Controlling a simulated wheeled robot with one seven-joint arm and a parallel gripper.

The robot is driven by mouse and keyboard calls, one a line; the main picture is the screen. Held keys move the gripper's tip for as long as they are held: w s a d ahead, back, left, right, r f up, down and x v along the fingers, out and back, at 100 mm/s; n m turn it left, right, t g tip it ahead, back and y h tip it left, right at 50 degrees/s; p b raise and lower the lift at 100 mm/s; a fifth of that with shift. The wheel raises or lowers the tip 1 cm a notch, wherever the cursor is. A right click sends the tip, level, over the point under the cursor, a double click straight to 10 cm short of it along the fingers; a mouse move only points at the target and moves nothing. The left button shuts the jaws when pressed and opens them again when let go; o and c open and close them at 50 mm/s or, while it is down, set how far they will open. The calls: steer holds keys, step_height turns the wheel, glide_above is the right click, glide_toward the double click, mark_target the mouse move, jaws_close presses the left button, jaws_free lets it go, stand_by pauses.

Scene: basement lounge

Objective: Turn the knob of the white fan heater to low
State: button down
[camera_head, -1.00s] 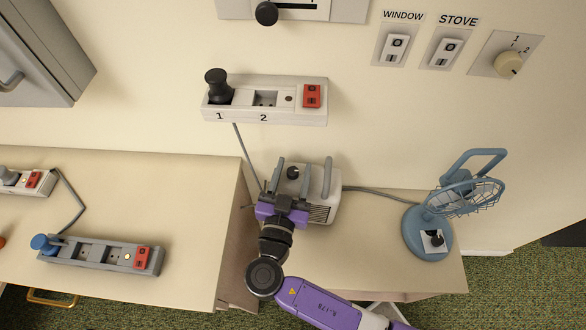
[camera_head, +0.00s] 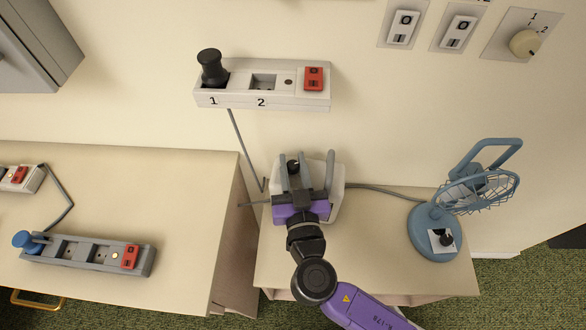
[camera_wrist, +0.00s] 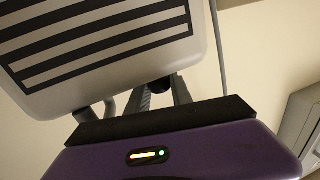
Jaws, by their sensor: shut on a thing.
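The white fan heater (camera_head: 337,196) stands on the low cabinet against the wall, partly hidden behind my gripper. In the wrist view its white body (camera_wrist: 120,88) with a dark striped grille fills the upper left. Its dark knob (camera_head: 293,166) is on its top and shows between my fingertips. In the wrist view a dark round part, likely the knob (camera_wrist: 161,86), shows between the fingers. My gripper (camera_head: 294,160) is over the heater, shut on the knob. The knob's marks and setting are too small to read.
A blue fan (camera_head: 433,232) stands at the right end of the cabinet (camera_head: 365,262). A white wall power strip (camera_head: 262,92) with a black plug hangs above the heater. A grey power strip (camera_head: 88,255) lies on the left counter. Wall switches (camera_head: 458,33) are at upper right.

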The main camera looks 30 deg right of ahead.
mark_target(295, 171)
steer(key=shift+y, duration=0.3)
steer(key=c, duration=1.1)
jaws_free()
steer(key=shift+c, duration=0.2)
steer(key=shift+s+n, duration=0.1)
steer(key=shift+n, duration=0.2)
steer(key=shift+s+a+f, duration=0.15)
steer(key=shift+s, duration=0.2)
steer(key=b+v, duration=0.2)
steer(key=v, duration=0.4)
steer(key=shift+s+a+b, duration=0.15)
steer(key=shift+s+b, duration=0.15)
steer(key=shift+s, duration=0.2)
